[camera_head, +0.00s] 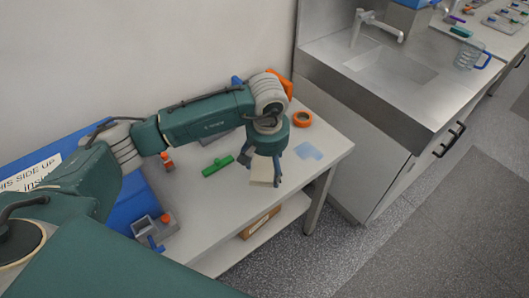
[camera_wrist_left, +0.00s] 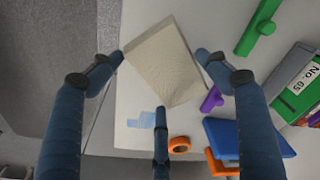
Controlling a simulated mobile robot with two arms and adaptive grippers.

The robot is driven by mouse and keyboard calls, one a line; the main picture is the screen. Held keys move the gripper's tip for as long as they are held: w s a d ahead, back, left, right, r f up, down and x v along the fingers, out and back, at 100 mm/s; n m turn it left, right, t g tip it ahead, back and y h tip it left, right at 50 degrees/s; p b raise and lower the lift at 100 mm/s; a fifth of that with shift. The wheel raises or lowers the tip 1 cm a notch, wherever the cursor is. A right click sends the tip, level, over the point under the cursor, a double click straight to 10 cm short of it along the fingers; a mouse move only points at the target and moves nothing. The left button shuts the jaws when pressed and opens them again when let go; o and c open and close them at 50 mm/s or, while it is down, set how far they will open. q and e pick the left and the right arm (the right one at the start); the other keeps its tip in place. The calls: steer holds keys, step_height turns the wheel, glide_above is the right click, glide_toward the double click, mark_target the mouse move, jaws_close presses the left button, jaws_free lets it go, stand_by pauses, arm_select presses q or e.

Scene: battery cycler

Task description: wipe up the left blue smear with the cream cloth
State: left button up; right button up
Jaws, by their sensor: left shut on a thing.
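The cream cloth (camera_head: 262,171) is a folded, square pad between the fingers of my left gripper (camera_head: 265,180). In the left wrist view the cloth (camera_wrist_left: 165,60) fills the space between the fingertips. My left gripper is shut on it over the front part of the white table; I cannot tell whether the cloth touches the table. A pale blue smear (camera_head: 309,151) lies on the table to the right of the gripper, apart from the cloth. The smear also shows in the left wrist view (camera_wrist_left: 147,119), partly behind a finger. I see only one smear. My right gripper is not in view.
An orange tape ring (camera_head: 302,119) lies behind the smear. A green tool (camera_head: 217,165) lies left of the gripper. A purple piece (camera_wrist_left: 211,99) is near the cloth in the left wrist view. A blue box (camera_head: 140,208) is at the left; a sink (camera_head: 390,70) is at the right.

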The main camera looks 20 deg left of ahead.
arm_select(q)
steer(key=shift+w+r, duration=0.1)
steer(key=shift+r, duration=0.8)
steer(key=shift+r+p, duration=0.3)
steer(key=shift+p, duration=0.05)
